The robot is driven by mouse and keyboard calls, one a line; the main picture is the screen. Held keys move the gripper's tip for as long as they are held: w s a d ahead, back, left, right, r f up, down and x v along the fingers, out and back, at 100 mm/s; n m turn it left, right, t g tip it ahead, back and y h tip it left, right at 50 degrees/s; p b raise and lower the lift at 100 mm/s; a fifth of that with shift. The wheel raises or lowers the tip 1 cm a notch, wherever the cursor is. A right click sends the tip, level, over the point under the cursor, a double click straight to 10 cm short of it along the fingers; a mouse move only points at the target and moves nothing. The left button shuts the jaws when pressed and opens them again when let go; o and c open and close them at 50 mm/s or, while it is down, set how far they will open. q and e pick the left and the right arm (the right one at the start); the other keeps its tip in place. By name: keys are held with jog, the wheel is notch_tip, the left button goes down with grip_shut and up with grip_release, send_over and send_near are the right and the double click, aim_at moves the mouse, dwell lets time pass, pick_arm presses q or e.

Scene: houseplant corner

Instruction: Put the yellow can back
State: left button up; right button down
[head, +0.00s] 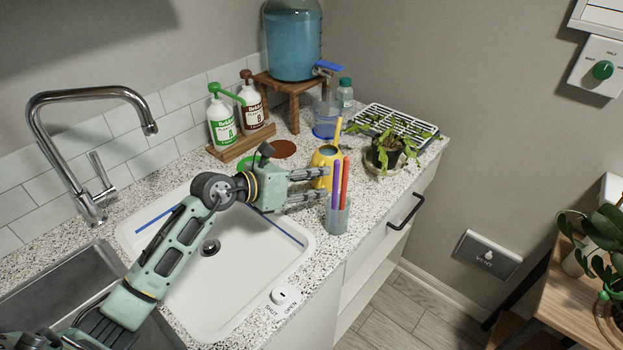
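The yellow can (326,157) stands upright on the speckled counter, its spout pointing up. My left gripper (327,183) reaches in from the left at the can, with its fingers spread apart. The upper finger crosses in front of the can's lower body and hides part of it. I cannot tell whether the fingers touch the can or whether it sits fully between them. My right gripper is not in view.
A cup (337,216) with purple and red sticks stands close by the fingertips, near the counter's front edge. A potted plant (388,152) is right of the can. A brown round mat (284,149) lies bare behind. The white sink (255,262) is below my arm.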

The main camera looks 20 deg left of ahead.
pick_arm(q)
jog(key=shift+r, duration=0.15)
jog(key=shift+s+a, duration=0.25)
jog(key=b+v, duration=0.2)
jog(key=v, duration=0.9)
jog(key=shift+s+r, duration=0.15)
jog(key=shift+r, duration=0.05)
